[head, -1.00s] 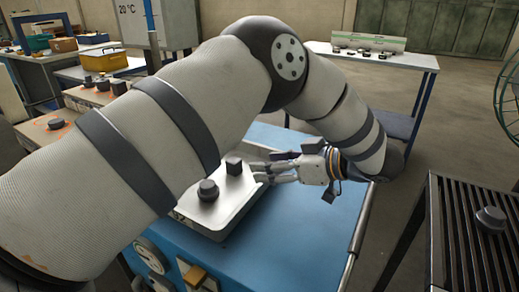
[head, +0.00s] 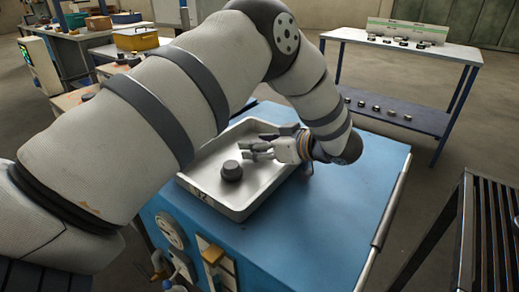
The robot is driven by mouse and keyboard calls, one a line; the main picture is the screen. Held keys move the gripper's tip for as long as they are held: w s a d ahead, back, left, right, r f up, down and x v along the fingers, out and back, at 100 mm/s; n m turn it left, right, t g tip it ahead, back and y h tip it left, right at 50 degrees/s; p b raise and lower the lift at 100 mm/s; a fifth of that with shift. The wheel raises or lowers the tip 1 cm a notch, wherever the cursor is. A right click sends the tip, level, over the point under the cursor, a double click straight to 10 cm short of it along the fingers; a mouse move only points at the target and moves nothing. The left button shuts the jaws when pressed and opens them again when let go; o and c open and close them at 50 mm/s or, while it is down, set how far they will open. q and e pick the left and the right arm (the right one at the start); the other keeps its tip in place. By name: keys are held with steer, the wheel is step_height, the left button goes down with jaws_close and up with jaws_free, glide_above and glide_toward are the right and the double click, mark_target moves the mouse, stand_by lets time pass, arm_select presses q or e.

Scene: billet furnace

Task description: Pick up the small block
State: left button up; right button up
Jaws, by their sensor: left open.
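A shallow metal tray (head: 238,208) sits on a blue cabinet. A dark round block (head: 231,170) with a knob-like top stands in the tray. My left gripper (head: 256,148) is over the tray, just beyond and to the right of the round block, with its fingers pointing left. It is open. I cannot make out the small square block seen earlier; the fingers cover the place where it stood, and I cannot tell whether it is between them. My right gripper is out of view.
The blue cabinet top (head: 335,215) is clear right of the tray. A dark slatted rack (head: 490,235) stands at the right edge. A white-topped table (head: 400,48) with small parts is behind. My left arm hides part of the tray's back left.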

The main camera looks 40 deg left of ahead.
arm_select(q)
jaws_close()
